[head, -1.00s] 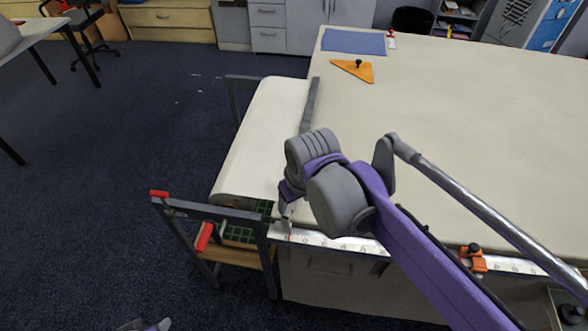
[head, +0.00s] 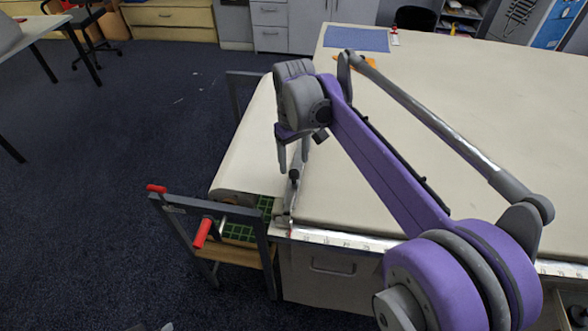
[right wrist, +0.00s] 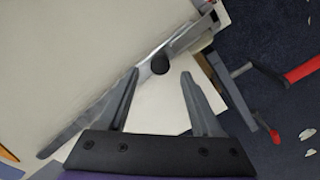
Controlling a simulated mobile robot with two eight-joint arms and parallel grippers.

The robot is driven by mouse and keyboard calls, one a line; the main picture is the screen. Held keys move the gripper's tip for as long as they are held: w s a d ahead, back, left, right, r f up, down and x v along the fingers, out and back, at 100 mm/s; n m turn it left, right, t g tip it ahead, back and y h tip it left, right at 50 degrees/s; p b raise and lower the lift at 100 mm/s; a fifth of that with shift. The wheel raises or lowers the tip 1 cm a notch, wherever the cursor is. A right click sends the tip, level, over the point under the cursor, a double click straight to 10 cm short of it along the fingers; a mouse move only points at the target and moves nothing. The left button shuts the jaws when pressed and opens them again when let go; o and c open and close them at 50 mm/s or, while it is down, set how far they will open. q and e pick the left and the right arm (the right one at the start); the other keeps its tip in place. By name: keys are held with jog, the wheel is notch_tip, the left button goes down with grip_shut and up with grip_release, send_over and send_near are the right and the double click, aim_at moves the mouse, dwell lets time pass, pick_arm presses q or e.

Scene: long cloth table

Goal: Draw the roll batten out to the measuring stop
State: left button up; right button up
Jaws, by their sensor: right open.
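The batten (head: 292,198) is a grey metal bar along the edge where the cloth (head: 245,135) meets the table; my right arm hides its far part. In the right wrist view the batten (right wrist: 98,112) runs diagonally, with a black knob (right wrist: 160,64) standing on it. My right gripper (head: 293,160) is open above the near end of the batten. In the right wrist view the knob appears between and just beyond the fingertips (right wrist: 159,75), not gripped. The orange measuring stop is hidden behind my right arm. Only small grey tips, perhaps my left gripper, show at the bottom edge.
A dark frame with a red crank handle (head: 202,233) stands at the table's left end. A marked ruler strip (head: 345,240) follows the front edge. A blue sheet (head: 357,39) lies at the back; an orange triangle is mostly covered by my arm. The tabletop right of my arm is clear.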

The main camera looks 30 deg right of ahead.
aim_at(294, 172)
jog(key=shift+f, duration=1.95)
grip_shut()
